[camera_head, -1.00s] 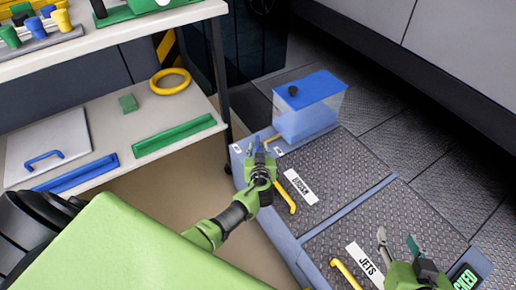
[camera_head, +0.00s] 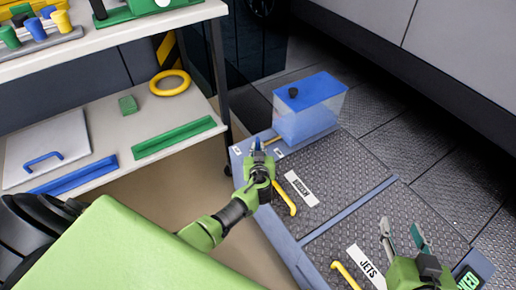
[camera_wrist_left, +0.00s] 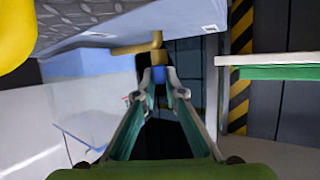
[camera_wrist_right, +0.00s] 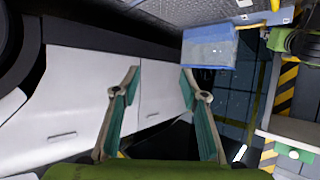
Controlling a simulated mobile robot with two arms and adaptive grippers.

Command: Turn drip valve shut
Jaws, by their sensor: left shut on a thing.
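The drip valve shows in the left wrist view as a brass pipe (camera_wrist_left: 138,48) with a small blue handle (camera_wrist_left: 158,73) below its bend. In the head view the blue handle (camera_head: 257,143) shows at the corner of the grey-blue cart, beside the clear tank. My left gripper (camera_head: 258,151) is shut on the blue handle, and its fingertips (camera_wrist_left: 158,80) close around it in the left wrist view. My right gripper (camera_head: 403,238) is open and empty above the cart's near end; its spread fingers also show in the right wrist view (camera_wrist_right: 160,85).
A clear tank with a blue lid (camera_head: 312,88) and black cap stands on the cart's far end. Yellow handles (camera_head: 284,194) and labelled dark panels cover the cart top (camera_head: 335,180). A shelf (camera_head: 100,140) with a yellow ring (camera_head: 170,82) stands at left. A lit display (camera_head: 470,278) is at lower right.

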